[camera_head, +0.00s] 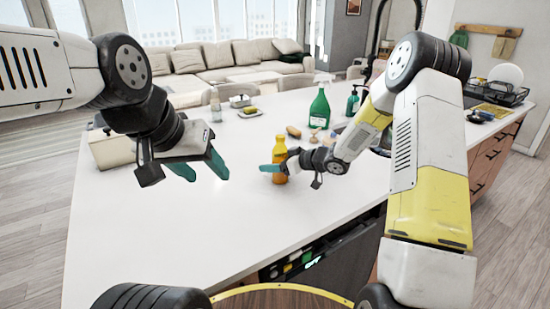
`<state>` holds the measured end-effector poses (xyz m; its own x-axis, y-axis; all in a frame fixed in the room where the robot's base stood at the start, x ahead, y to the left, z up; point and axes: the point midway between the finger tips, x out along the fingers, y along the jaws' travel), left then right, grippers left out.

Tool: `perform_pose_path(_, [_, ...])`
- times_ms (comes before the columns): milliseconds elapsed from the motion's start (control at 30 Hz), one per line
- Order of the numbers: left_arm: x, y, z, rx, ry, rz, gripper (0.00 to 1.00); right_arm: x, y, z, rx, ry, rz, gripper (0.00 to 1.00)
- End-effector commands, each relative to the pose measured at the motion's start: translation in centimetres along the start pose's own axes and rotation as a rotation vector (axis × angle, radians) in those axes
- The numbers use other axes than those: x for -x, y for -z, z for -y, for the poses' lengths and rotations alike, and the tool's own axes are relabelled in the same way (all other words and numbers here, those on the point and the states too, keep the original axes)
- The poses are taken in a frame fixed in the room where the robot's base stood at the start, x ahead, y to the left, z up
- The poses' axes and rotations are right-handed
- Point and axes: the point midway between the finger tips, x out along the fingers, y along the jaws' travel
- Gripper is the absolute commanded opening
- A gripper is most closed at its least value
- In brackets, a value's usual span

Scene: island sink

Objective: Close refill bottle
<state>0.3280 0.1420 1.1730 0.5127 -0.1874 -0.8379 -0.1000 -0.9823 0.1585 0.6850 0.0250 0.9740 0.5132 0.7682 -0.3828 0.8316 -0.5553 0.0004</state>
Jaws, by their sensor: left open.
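An orange-yellow bottle (280,150) stands upright on the white island top, near the middle of the view. Its neck is narrow, and it is too small to tell whether a cap is on it. My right gripper (277,165) is at the bottle, coming from the right. One teal finger crosses in front of the bottle's lower half. The other finger is partly hidden behind it, so I cannot tell whether the jaws press on it. My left gripper (203,165) is open and empty above the counter, left of the bottle and apart from it.
Behind the bottle stand a green spray bottle (319,107), a tan oblong item (293,132) and a small pinkish item (314,135). A whitish box (112,150) is at the left, and a dish rack (498,93) at the far right. The front of the counter (190,235) is clear.

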Motion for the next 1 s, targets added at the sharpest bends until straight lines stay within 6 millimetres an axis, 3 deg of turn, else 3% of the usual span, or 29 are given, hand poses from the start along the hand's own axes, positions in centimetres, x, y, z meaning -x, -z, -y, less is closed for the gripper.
perform_pose_path(433, [0.0, 0.0, 0.0, 0.0, 0.0, 0.0, 0.52, 0.8, 0.3, -0.1, 0.0, -0.002, 0.0, 0.73])
perform_pose_path(800, [0.0, 0.0, 0.0, 0.0, 0.0, 0.0, 0.52, 8.3, 0.3, -0.1, 0.0, -0.004, 0.0, 0.73])
perform_pose_path(1000, [0.0, 0.0, 0.0, 0.0, 0.0, 0.0, 0.52, 11.2, 0.3, -0.1, 0.0, -0.002, -0.001, 0.73])
